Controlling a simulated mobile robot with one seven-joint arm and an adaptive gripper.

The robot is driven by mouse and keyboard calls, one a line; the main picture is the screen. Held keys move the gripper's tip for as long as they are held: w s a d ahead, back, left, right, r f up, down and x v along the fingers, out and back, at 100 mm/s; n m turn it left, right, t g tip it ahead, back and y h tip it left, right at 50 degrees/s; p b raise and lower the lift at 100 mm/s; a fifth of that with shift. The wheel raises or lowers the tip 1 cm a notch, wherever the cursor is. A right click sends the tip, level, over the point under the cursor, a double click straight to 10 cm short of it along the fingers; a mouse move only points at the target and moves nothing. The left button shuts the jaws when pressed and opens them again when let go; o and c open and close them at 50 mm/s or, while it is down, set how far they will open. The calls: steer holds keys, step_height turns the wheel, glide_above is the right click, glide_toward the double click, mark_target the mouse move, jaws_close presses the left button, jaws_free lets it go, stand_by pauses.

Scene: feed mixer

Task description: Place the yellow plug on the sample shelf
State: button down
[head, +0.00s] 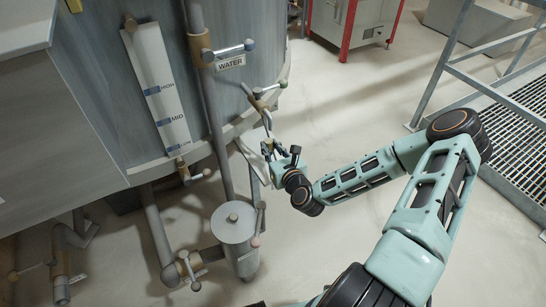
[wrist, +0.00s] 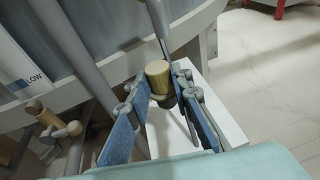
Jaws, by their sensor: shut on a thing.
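The yellow plug (wrist: 158,78) is a short tan-yellow cylinder between the blue-padded fingers of my gripper (wrist: 160,88) in the wrist view. My gripper is shut on it; its lower part is partly hidden by the fingers. In the head view my gripper (head: 270,149) is beside the large grey tank, and the plug is too small there to make out clearly. A white flat panel, which looks like the sample shelf (wrist: 215,115), shows behind and below the fingers. It also shows in the head view (head: 250,160), partly behind my gripper. I cannot tell whether plug and shelf touch.
The grey tank (head: 100,80) fills the left, with a level gauge (head: 160,90), pipes and valve handles near my gripper. A lever valve (head: 270,92) is just above it. A pot-like vessel (head: 235,228) stands below. A railing (head: 465,60) is at right; the floor between is clear.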

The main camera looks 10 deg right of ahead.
mark_target(273, 148)
steer(key=w+f, duration=0.1)
steer(key=w+d+f, duration=0.1)
steer(key=f, duration=0.1)
steer(key=shift+w, duration=0.1)
steer(key=shift+w+d+f+b, duration=0.1)
steer(key=shift+f+b, duration=0.25)
steer(key=shift+f, duration=0.5)
steer(key=shift+w+d+f+b, duration=0.1)
steer(key=shift+f+b, duration=0.2)
steer(key=shift+f, duration=0.55)
steer(key=shift+f, duration=0.1)
steer(key=c, duration=1.7)
jaws_free()
steer(key=shift+c, duration=0.2)
steer(key=shift+r, duration=0.2)
steer(key=p+v, duration=0.1)
steer(key=v, duration=1.1)
